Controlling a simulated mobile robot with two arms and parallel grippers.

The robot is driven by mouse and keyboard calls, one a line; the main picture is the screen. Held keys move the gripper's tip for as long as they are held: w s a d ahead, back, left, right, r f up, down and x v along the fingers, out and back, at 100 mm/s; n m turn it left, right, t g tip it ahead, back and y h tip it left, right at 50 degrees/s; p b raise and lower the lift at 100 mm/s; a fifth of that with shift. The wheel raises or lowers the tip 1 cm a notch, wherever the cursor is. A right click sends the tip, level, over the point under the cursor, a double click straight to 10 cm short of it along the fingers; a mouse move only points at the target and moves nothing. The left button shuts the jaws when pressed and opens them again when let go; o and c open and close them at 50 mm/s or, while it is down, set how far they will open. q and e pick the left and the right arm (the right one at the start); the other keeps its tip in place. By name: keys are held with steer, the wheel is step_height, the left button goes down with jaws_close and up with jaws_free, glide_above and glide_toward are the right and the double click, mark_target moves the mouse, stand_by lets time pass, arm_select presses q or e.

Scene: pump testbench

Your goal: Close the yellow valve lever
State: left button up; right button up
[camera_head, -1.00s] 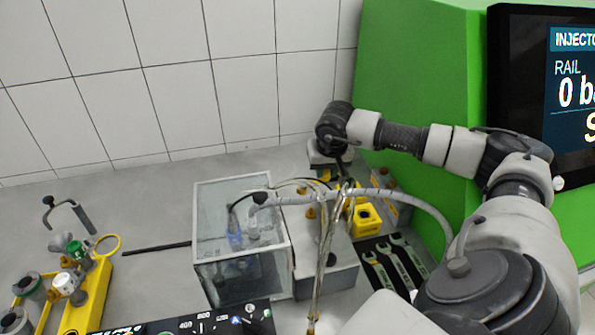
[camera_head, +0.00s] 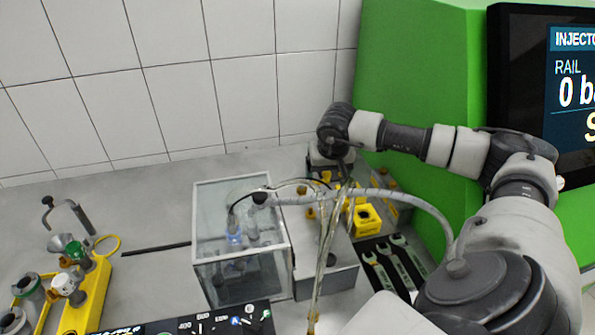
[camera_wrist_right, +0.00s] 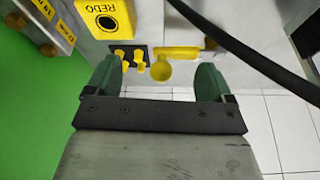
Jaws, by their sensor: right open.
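The yellow valve lever (camera_wrist_right: 178,53) shows in the right wrist view as a flat yellow bar lying sideways, with a round yellow end (camera_wrist_right: 161,70) below it. My right gripper (camera_wrist_right: 158,76) is open, with its two green fingers apart on either side of the round end. Nothing is clearly held between them. In the head view my right gripper (camera_head: 332,158) is over the back of the bench, and its fingertips are too small to make out. The lever cannot be told for sure there. My left gripper is not in view.
A yellow REDO box (camera_wrist_right: 106,18) and small yellow fittings (camera_wrist_right: 128,58) are close to the lever. A black hose (camera_wrist_right: 245,50) crosses the wrist view. In the head view a glass tank (camera_head: 240,268) and wrenches (camera_head: 398,262) are in front. A green cabinet (camera_head: 425,75) stands behind my arm.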

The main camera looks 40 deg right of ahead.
steer(key=shift+r, duration=0.1)
steer(key=shift+r+p, duration=2)
steer(key=shift+r, duration=0.9)
